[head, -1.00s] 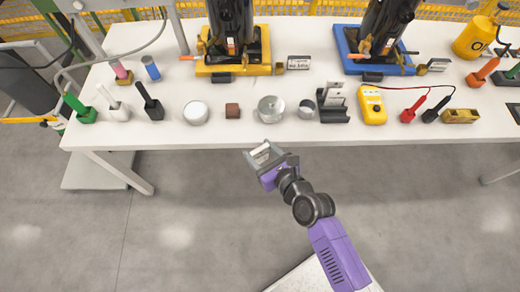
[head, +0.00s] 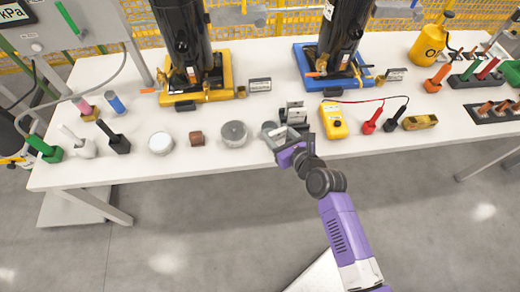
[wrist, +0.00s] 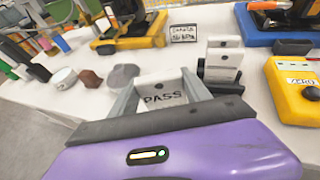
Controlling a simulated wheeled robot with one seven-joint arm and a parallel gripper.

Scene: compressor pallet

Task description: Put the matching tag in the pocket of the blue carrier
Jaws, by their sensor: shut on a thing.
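My gripper (head: 284,134) is shut on a white tag (wrist: 163,93) that reads PASS in the wrist view. It is over the table's front edge, just in front of the tag rack (head: 293,113). The rack holds white tags (wrist: 223,57); their print is too small to read. The blue carrier (head: 368,82) stands at the back right of the gripper with a black cylinder on it. A small black block, perhaps its pocket (head: 333,92), is at its front edge; I see no tag in it. A small sign (head: 396,74) stands beside the carrier.
The yellow carrier (head: 180,98) with another black cylinder stands at the back left, a sign (head: 260,85) beside it. A yellow meter (head: 334,119) with leads lies right of the rack. Round tins (head: 233,134) and a brown block (head: 197,138) are to the left.

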